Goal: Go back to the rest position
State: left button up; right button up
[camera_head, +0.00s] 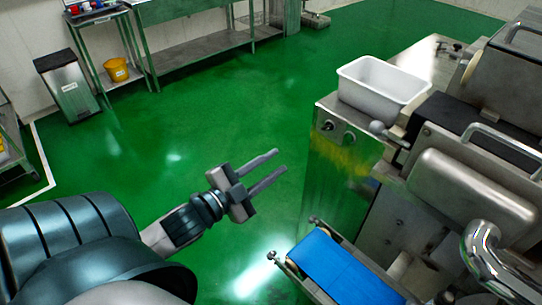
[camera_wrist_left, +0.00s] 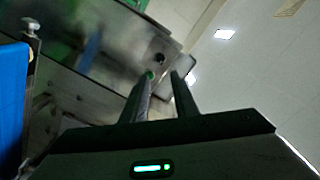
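My left gripper (camera_head: 269,168) is in the middle of the head view, held over the green floor to the left of the encrusting machine. Its two fingers are parallel with a gap between them, and nothing shows in the gap. In the left wrist view the fingers (camera_wrist_left: 163,85) also stand apart and empty, with the machine's metal side behind them. My right gripper is in neither view.
The steel machine (camera_head: 465,190) fills the right side, with a white tub (camera_head: 380,88) on top and a blue conveyor belt (camera_head: 340,272) low in front. A bin (camera_head: 67,88), an orange bucket (camera_head: 117,70) and a steel table (camera_head: 200,50) stand farther back. Open green floor lies between.

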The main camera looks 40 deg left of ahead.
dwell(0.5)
